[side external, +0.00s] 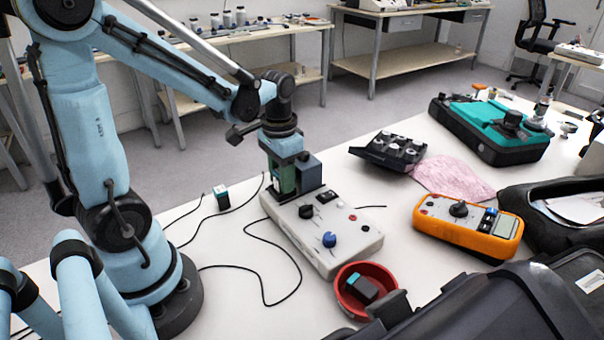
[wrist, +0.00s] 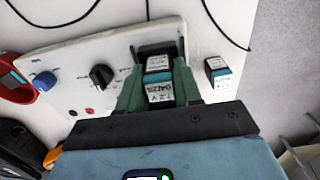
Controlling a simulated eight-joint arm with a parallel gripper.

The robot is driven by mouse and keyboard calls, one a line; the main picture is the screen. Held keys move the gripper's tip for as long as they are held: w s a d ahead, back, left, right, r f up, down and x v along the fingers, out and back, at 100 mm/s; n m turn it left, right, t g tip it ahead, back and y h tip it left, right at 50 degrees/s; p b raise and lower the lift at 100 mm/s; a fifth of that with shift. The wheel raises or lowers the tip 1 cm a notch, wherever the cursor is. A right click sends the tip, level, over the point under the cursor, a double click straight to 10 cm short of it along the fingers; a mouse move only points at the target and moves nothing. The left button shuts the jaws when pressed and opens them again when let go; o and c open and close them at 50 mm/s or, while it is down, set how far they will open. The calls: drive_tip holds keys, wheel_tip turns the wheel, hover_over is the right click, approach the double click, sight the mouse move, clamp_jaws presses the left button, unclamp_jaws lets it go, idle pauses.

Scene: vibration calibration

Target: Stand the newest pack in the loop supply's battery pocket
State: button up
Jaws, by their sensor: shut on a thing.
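The loop supply (side external: 335,238) is a cream box with knobs on the white table; it also shows in the wrist view (wrist: 72,80). Its dark battery pocket (wrist: 160,48) is at the end under my gripper. My gripper (side external: 284,190) points down, its green fingers shut on a dark pack with a teal band and white label (wrist: 160,92). The label carries a printed date I cannot read surely. The pack is at the pocket; its lower end is hidden, so I cannot tell how deep it sits. A second pack (side external: 221,197) stands on the table beside the supply, also in the wrist view (wrist: 218,72).
A red bowl (side external: 346,300) holding another teal-and-dark pack (side external: 361,286) stands at the supply's near end. An orange meter (side external: 467,228), pink cloth (side external: 450,177) and black tray (side external: 388,152) lie to the right. Black cables (side external: 264,285) run across the table left of the supply.

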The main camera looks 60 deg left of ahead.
drive_tip(key=shift+f, duration=0.2)
drive_tip(key=o, duration=1.6)
drive_tip(key=shift+c, duration=0.2)
drive_tip(key=shift+r, duration=0.15)
drive_tip(key=shift+r, duration=3.9)
drive_tip(key=s+d+t, duration=0.1)
drive_tip(key=d+t, duration=0.6)
drive_tip(key=d, duration=0.1)
drive_tip(key=shift+s, duration=0.15)
